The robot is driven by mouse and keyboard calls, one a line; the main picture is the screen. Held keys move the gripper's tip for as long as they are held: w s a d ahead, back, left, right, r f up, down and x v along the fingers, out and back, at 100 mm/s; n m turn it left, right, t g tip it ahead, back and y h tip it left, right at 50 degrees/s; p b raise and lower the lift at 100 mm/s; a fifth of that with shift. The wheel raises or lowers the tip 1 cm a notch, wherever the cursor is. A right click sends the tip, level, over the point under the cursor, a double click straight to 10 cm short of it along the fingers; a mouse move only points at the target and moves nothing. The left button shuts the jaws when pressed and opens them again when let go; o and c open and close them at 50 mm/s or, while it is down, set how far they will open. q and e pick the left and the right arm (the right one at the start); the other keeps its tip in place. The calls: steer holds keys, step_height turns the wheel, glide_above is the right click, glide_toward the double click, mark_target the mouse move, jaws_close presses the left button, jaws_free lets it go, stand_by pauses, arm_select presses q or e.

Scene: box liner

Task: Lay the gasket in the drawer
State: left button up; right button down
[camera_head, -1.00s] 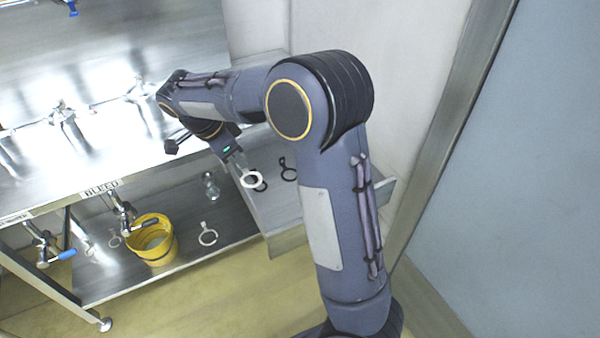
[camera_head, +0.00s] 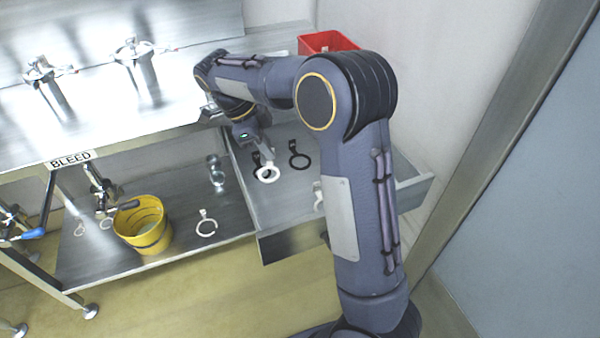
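The white ring gasket (camera_head: 267,175) is at the tip of my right gripper (camera_head: 266,155), in the opening of the pulled-out drawer (camera_head: 283,208). The gripper appears shut on its tab. The ring overlaps a black gasket (camera_head: 257,158) in the picture; I cannot tell whether they touch or whether the white ring rests on the drawer floor. Another black gasket (camera_head: 299,156) lies in the drawer to the right. Another white piece (camera_head: 318,197) there is partly hidden by my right arm. My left gripper is not in view.
A shelf left of the drawer holds a yellow bucket (camera_head: 144,226), a pale ring gasket (camera_head: 206,226) and a glass-like object (camera_head: 215,172). A steel bench (camera_head: 110,125) with valves stands above. A red bin (camera_head: 325,42) is behind my arm.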

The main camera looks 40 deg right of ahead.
mark_target(276, 184)
step_height(276, 184, down, 9)
steer(key=shift+f+b, duration=0.1)
steer(key=shift+b, duration=0.55)
steer(key=shift+f, duration=0.1)
steer(key=c, duration=1.6)
jaws_free()
